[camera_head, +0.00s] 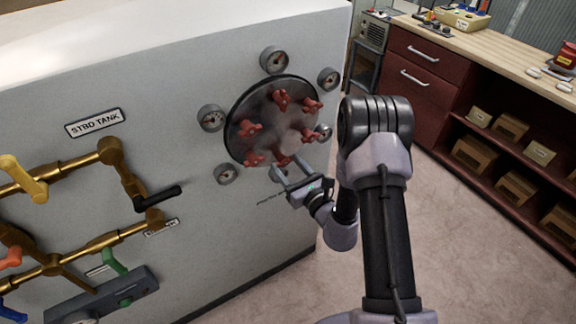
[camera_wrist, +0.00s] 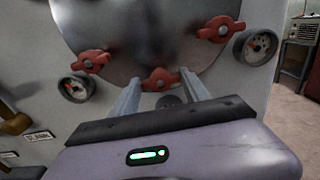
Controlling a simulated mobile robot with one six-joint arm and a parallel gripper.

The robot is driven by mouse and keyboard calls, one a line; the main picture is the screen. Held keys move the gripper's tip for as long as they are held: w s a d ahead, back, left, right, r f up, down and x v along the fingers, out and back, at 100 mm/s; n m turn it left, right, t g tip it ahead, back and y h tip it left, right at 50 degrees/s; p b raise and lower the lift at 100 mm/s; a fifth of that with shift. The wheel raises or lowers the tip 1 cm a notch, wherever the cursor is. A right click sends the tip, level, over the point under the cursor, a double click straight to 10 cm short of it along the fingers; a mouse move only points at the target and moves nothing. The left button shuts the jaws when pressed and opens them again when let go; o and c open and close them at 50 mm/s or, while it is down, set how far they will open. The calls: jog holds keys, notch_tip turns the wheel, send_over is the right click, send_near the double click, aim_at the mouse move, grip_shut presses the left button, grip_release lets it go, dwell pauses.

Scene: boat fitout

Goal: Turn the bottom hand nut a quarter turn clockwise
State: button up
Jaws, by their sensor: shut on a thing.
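The bottom hand nut (camera_head: 281,160) is a red winged nut at the lower edge of a round metal cover (camera_head: 265,116) on the grey tank wall. In the wrist view the bottom nut (camera_wrist: 159,79) sits between my two fingers, its wings lying roughly level. My gripper (camera_head: 287,168) reaches up to it from below right and is shut on it; it also shows in the wrist view (camera_wrist: 158,82). The fingers partly hide the nut in the head view. Other red nuts (camera_wrist: 92,61) (camera_wrist: 221,29) sit around the cover's rim, clear of my fingers.
Several round gauges (camera_head: 212,118) surround the cover, one (camera_wrist: 255,46) close to the right nut. Brass pipes (camera_head: 85,165) with coloured valve handles are on the left of the wall. A red workbench (camera_head: 430,75) stands at the right, with open floor (camera_head: 480,240) before it.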

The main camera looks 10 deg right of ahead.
jog(key=shift+r+m, duration=0.1)
jog(key=shift+m, duration=0.2)
jog(key=m+p, duration=0.3)
jog(key=shift+r+m, duration=0.1)
jog(key=shift+m, duration=0.3)
jog(key=m+p, duration=0.2)
jog(key=m, duration=0.2)
jog(key=shift+d+m, duration=0.15)
jog(key=shift+m, duration=0.15)
jog(key=m+p, duration=0.2)
jog(key=m, duration=0.2)
jog(key=shift+w, duration=0.1)
jog(key=shift+f+m+p, duration=0.15)
jog(key=shift+m+p, duration=0.3)
jog(key=shift+m, duration=0.8)
jog(key=shift+f+m+p, duration=0.1)
jog(key=shift+m+p, duration=0.3)
jog(key=shift+m, duration=0.85)
jog(key=o, duration=1.4)
jog(key=shift+c, duration=0.2)
jog(key=shift+f, duration=0.1)
